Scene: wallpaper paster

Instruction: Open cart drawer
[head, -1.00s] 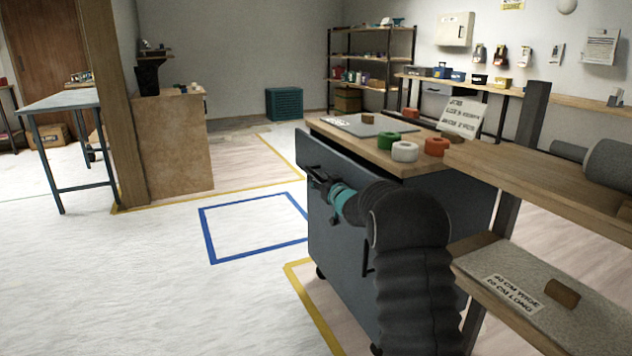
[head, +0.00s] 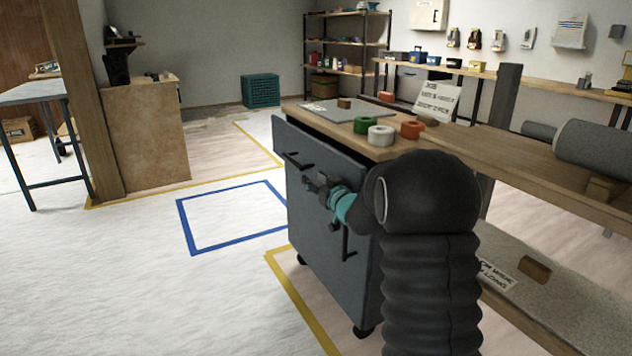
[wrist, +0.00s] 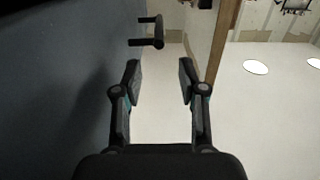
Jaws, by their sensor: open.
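The cart (head: 315,250) is a dark blue-grey cabinet with a wooden top and casters. Its front faces left, and its drawer looks closed. A black bar handle (head: 298,161) is on the upper front, and a second, upright handle (head: 347,243) is lower down. My gripper (head: 318,184) is beside the front, just right of and below the upper handle. In the wrist view my gripper (wrist: 159,78) is open and empty. A black handle (wrist: 158,30) stands out from the blue front (wrist: 50,80) beyond the fingertips, slightly left of centre and apart from them.
Tape rolls (head: 381,135) and a grey board (head: 345,111) lie on the cart top. A wooden shelf bench (head: 520,165) stands close on the right. The floor left of the cart, with a blue taped square (head: 232,217), is clear.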

